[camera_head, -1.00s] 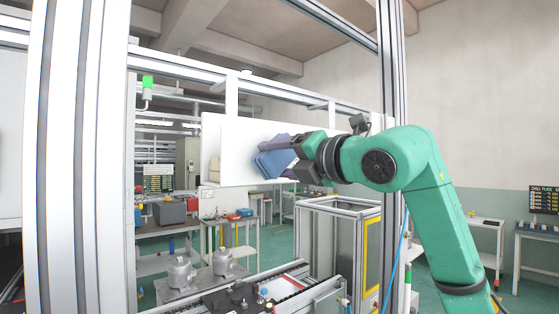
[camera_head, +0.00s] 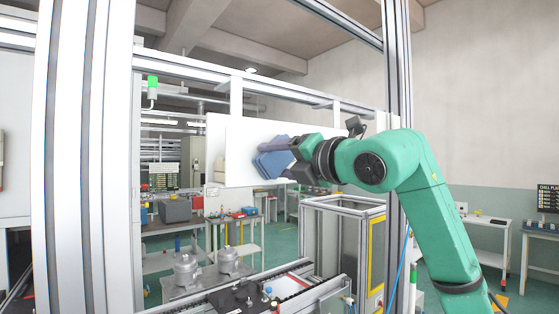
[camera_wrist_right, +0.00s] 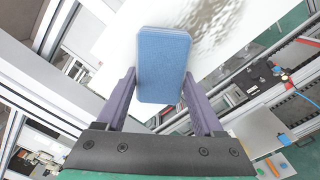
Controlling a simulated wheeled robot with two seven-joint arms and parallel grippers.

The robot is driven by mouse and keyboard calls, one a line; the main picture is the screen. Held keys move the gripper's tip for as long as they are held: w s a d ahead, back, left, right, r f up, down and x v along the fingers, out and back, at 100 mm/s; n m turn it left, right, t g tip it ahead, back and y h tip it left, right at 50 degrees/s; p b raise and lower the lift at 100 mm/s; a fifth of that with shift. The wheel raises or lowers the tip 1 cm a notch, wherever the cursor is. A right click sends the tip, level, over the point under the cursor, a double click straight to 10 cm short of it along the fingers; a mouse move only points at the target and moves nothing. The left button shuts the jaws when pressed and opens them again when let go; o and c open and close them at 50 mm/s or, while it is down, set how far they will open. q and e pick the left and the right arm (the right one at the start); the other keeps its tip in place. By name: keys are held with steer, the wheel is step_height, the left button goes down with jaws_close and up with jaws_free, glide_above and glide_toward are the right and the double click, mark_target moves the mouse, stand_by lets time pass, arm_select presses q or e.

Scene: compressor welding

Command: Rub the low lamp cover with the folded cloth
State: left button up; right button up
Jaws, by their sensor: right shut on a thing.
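The low lamp cover is a white upright panel (camera_head: 240,150) hung from the frame, in the middle of the head view. In the right wrist view the white panel (camera_wrist_right: 118,50) fills the upper part and has a brownish, mottled patch (camera_wrist_right: 212,18). My right gripper (camera_head: 283,159) is shut on the folded blue cloth (camera_head: 270,163), in front of the panel's right part. In the right wrist view the cloth (camera_wrist_right: 162,62) stands between the two purple fingers. I cannot tell whether the cloth touches the panel. My left gripper is not in view.
A thick metal post (camera_head: 75,150) stands at the left, another (camera_head: 396,60) right of the panel beside my arm. Below are grey compressor housings (camera_head: 187,272), a conveyor rail (camera_head: 290,285) and a framed cabinet (camera_head: 340,240). Tables stand behind.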

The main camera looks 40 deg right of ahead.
mark_target(292, 160)
steer(key=d, duration=0.5)
steer(key=shift+d, duration=3.25)
steer(key=a+p, duration=0.2)
steer(key=a, duration=0.4)
steer(key=shift+a+r, duration=0.1)
steer(key=shift+a, duration=0.95)
steer(key=shift+a+p, duration=0.6)
steer(key=shift+a, duration=1.15)
